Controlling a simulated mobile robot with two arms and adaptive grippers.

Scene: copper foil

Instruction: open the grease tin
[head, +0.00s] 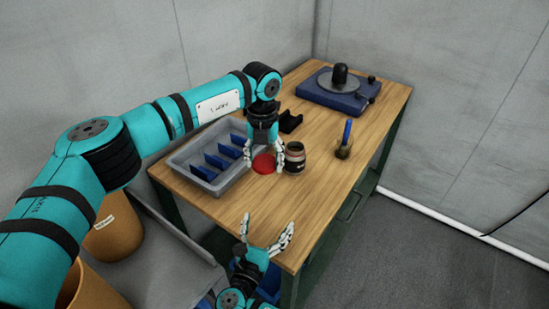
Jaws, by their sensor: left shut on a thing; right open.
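The grease tin (295,158) appears to be the small dark round tin with a pale and red label band. It stands upright on the wooden workbench, and its top looks uncovered. A red round lid (263,165) is between the fingers of my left gripper (264,160), which is shut on it just left of the tin. I cannot tell whether the lid touches the bench. My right gripper (268,226) is open and empty near the front edge of the bench, nearer than the tin.
A grey tray (178,161) with blue dividers (221,161) lies left of the lid. A black holder (291,121) is behind the tin. A brush with a blue handle (347,133) stands to the right. A blue machine with a turntable (338,86) is at the back. Bare wood (325,205) lies front right.

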